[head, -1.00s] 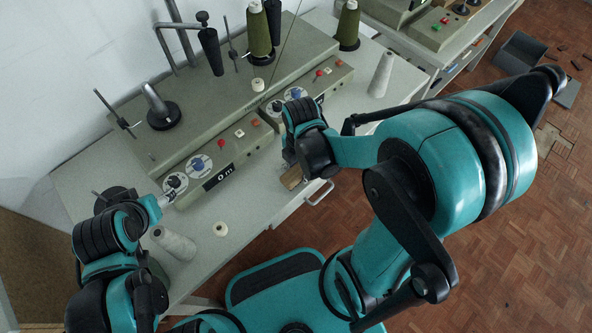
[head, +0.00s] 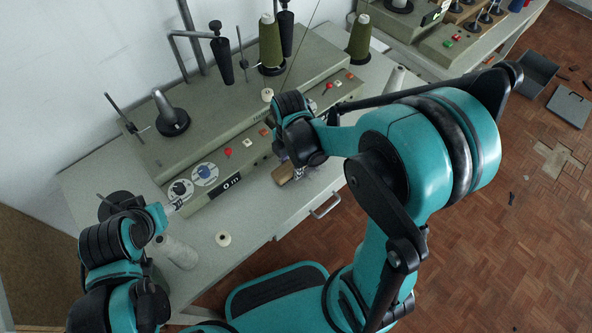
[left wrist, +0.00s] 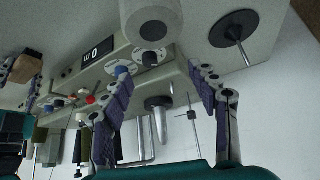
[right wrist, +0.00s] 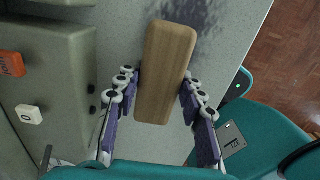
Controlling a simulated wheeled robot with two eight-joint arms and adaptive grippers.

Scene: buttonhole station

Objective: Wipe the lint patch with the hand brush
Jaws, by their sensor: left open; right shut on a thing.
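The hand brush shows as a tan wooden block (right wrist: 166,72) in the right wrist view, lying between the finger pads of my right gripper (right wrist: 163,92). In the head view the brush (head: 285,173) is low over the table front, beside the machine; whether its underside touches the table cannot be told. A mottled dark grey patch (right wrist: 207,22) lies on the table beside the brush's far end; it may be the lint patch or partly shadow. My left gripper (left wrist: 160,110) is open and empty, near a white thread cone (head: 178,252) at the table's left.
A long grey-green sewing machine (head: 235,125) stands behind the brush, with knobs and dials facing it. A small white spool (head: 223,239) sits on the table between the arms. Green thread cones (head: 270,44) stand at the back.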

